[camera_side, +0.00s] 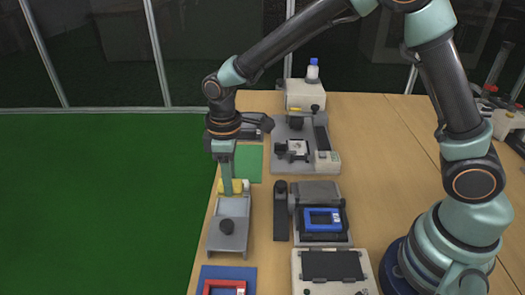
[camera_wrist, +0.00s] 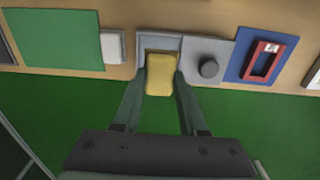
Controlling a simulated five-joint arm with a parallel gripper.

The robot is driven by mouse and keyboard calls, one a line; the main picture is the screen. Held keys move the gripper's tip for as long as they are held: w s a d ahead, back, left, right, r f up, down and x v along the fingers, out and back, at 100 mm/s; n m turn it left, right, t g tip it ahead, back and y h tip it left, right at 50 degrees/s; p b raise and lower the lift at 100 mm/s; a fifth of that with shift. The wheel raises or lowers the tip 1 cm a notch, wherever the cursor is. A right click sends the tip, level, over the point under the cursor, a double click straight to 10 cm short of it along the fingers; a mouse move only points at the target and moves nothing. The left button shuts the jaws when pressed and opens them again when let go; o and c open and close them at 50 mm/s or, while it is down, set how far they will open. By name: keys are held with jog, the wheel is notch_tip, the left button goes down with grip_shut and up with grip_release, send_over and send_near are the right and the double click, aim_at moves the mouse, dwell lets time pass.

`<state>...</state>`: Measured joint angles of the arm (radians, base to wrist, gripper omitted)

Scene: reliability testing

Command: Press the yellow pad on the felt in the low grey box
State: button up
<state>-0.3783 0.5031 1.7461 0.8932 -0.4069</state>
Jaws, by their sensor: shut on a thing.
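The yellow pad (camera_wrist: 160,75) is held between the two fingers of my gripper (camera_wrist: 159,84) in the wrist view. In the side view the pad (camera_side: 237,187) shows at the fingertips of my gripper (camera_side: 227,188), by the far end of the low grey box (camera_side: 232,207). The box also shows in the wrist view (camera_wrist: 143,44), with a pale inside partly covered by the pad. A grey plate with a dark round knob (camera_wrist: 208,68) adjoins it. I cannot tell whether the pad touches the box or felt.
A green mat (camera_side: 249,163) lies beyond the box, and a small white block (camera_wrist: 113,46) stands beside it. A red frame on a blue mat (camera_side: 228,272) lies nearer. A device with a blue frame (camera_side: 322,219) stands to the right. The table's left edge is close.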

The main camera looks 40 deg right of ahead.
jog(key=shift+f, duration=0.1)
dwell(0.4)
send_over(232, 209)
jog(key=shift+f, duration=2.4)
jog(key=shift+f, duration=0.6)
dwell(0.4)
jog(key=shift+r, duration=3.6)
